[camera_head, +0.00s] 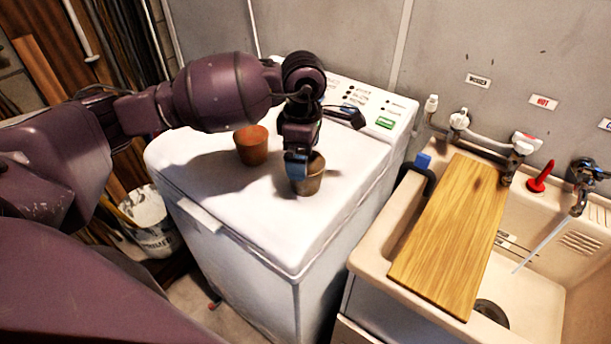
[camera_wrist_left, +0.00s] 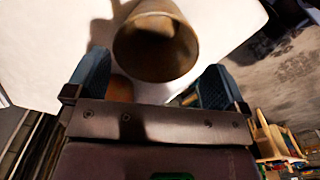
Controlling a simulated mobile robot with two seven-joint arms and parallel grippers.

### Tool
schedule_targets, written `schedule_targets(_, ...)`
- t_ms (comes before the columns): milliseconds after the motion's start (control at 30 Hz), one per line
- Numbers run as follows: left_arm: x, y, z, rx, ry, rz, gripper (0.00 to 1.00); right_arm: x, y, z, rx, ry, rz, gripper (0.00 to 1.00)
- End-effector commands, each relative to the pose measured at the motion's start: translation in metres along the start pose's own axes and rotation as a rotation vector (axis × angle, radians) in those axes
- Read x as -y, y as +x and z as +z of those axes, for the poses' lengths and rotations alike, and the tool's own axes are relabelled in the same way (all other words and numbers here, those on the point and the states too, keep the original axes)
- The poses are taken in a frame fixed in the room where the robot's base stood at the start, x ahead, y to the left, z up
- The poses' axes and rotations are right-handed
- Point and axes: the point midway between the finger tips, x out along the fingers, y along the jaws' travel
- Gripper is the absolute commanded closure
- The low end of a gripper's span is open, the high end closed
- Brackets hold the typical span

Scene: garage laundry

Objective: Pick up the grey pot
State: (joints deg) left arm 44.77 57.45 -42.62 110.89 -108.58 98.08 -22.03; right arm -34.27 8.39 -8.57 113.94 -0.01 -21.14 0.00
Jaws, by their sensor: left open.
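The grey pot (camera_head: 309,180) stands upright on top of the white washing machine, a small brownish-grey metal-looking pot. My left gripper (camera_head: 297,166) reaches down from above at its left and hides part of its rim. In the left wrist view the pot (camera_wrist_left: 156,48) shows its open mouth just ahead of the gripper (camera_wrist_left: 150,90). The two blue fingers are spread apart, one to each side of the pot's mouth, with nothing clamped between them. I cannot tell whether a finger touches it. My right gripper is in neither view.
An orange terracotta pot (camera_head: 251,146) stands on the machine (camera_head: 240,215), left of the grey pot. A control panel (camera_head: 365,107) runs along the machine's back. At right a wooden board (camera_head: 452,235) lies across the sink (camera_head: 545,275). The machine's front top is clear.

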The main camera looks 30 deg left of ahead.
Motion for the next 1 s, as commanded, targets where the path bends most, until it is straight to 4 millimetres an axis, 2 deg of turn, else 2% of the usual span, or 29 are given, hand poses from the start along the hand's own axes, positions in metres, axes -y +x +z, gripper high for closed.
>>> schedule_targets(200,-0.003,0.025,0.003,0.002,-0.002,-0.003,0.0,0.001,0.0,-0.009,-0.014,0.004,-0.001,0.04)
schedule_targets(400,-0.004,0.047,0.004,0.001,-0.001,-0.002,0.0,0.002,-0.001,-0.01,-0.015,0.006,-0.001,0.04)
schedule_targets(700,-0.004,0.051,0.004,0.001,0.0,0.0,0.0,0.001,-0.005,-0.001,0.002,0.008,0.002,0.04)
schedule_targets(933,-0.004,0.051,0.003,0.001,0.0,0.0,0.35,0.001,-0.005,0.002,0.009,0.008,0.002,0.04)
schedule_targets(1000,-0.004,0.05,0.004,0.001,0.0,0.0,0.39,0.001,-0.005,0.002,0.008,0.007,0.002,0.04)
